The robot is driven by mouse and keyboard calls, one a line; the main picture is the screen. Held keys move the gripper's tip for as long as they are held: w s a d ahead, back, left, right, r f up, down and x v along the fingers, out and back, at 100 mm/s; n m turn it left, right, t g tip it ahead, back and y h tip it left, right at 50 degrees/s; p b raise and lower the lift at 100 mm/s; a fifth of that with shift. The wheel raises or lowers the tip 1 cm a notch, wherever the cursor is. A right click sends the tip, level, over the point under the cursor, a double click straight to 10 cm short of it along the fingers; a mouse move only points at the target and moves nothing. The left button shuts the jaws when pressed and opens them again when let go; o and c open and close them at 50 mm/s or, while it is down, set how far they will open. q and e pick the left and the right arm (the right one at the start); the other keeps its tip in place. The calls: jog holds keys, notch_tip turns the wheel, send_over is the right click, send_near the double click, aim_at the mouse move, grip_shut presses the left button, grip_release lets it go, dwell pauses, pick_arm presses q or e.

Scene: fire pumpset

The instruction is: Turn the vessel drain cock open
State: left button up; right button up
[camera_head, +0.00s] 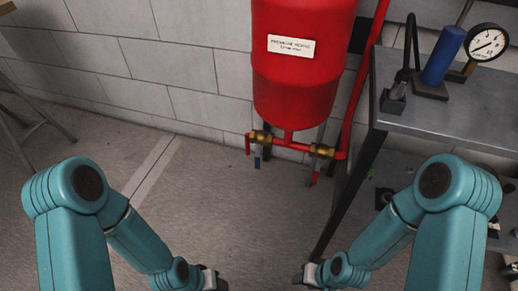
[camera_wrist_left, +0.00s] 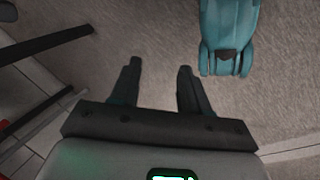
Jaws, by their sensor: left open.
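The red pressure vessel (camera_head: 300,75) hangs by the wall, with a white label. Below it a red pipe tee carries two brass cocks. No label shows which is the drain cock. My left gripper (camera_wrist_left: 158,75) is open and empty over the floor, well short of the cocks. My right gripper (camera_head: 305,279) is low, its fingers unclear.
A grey metal bench (camera_head: 450,105) stands at the right, bearing a pressure gauge (camera_head: 487,43) and a blue cylinder (camera_head: 443,55). Its front leg reaches down near my right arm. The tall red pipe runs beside it. The floor (camera_head: 225,210) before the vessel is clear.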

pick_arm(q)
jog(key=w+d+m+t, duration=0.1)
jog(key=w+t, duration=0.2)
jog(key=w, duration=0.3)
jog(key=m+t+h, duration=0.2)
jog(key=m+t, duration=0.3)
jog(key=t, duration=0.9)
send_near(257, 161)
jog(key=shift+g, duration=0.3)
jog(key=b+x, duration=0.6)
jog(key=x, duration=0.5)
jog(key=shift+w+r, duration=0.2)
jog(key=shift+w, duration=0.05)
jog(key=shift+w+d+r, duration=0.1)
jog(key=shift+w+d, duration=0.05)
jog(key=shift+w, duration=0.25)
pick_arm(e)
jog(key=w+f+t, duration=0.1)
jog(key=w+f, duration=0.2)
jog(key=f, duration=0.2)
jog(key=shift+w+d, duration=0.2)
jog(key=shift+d, duration=0.1)
pick_arm(q)
jog(key=shift+c, duration=0.4)
